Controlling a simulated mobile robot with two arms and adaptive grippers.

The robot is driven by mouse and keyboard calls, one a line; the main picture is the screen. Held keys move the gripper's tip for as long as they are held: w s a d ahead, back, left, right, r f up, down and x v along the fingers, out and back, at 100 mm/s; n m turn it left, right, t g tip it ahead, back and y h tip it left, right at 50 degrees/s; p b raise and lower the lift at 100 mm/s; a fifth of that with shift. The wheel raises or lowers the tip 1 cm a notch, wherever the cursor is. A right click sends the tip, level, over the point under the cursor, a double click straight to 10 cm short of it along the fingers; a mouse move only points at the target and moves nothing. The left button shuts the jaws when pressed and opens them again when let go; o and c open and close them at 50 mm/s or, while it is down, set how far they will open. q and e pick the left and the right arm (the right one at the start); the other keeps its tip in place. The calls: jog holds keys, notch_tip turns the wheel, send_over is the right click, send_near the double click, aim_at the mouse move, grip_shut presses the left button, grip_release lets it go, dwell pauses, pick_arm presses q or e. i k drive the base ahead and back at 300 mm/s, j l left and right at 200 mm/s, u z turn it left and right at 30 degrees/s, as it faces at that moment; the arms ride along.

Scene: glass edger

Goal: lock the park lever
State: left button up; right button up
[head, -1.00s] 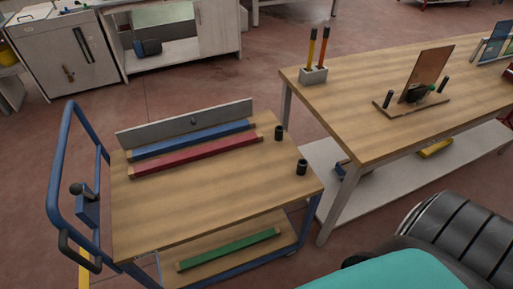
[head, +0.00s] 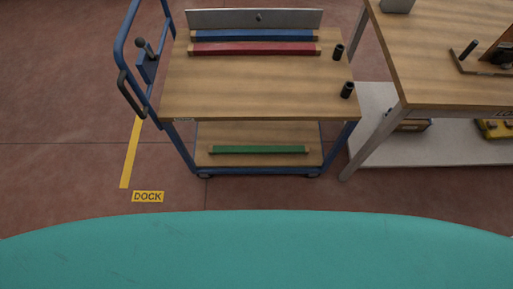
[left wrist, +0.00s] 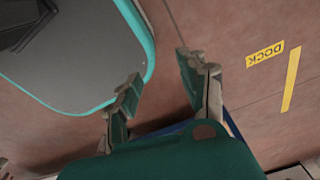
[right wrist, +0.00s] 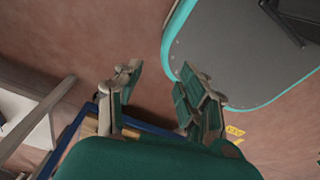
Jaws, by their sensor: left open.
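The park lever (head: 147,49) has a dark round knob and sits on a blue bracket (head: 147,68) at the left end of the cart (head: 262,87), by the blue push handle (head: 122,50). Neither gripper shows in the head view. In the left wrist view my left gripper (left wrist: 159,73) is open and empty above the floor, apart from the lever. In the right wrist view my right gripper (right wrist: 161,76) is open and empty, with part of the cart's blue frame below it. The lever is not recognisable in either wrist view.
The cart top carries a blue bar (head: 253,36), a red bar (head: 254,49) and two black cylinders. A green bar (head: 259,150) lies on its lower shelf. A workbench (head: 440,75) stands close on the right. Floor left of the cart is clear, with a yellow DOCK label (head: 148,196).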

aim_at(139, 42)
jog(key=i+j, duration=0.15)
jog(key=j, duration=0.2)
jog(key=i+j, duration=0.2)
jog(key=j, duration=0.15)
jog(key=i+j, duration=0.15)
jog(key=j, duration=0.2)
jog(key=i+j, duration=0.15)
jog(key=j, duration=0.2)
jog(key=i+j, duration=0.15)
jog(key=j, duration=0.2)
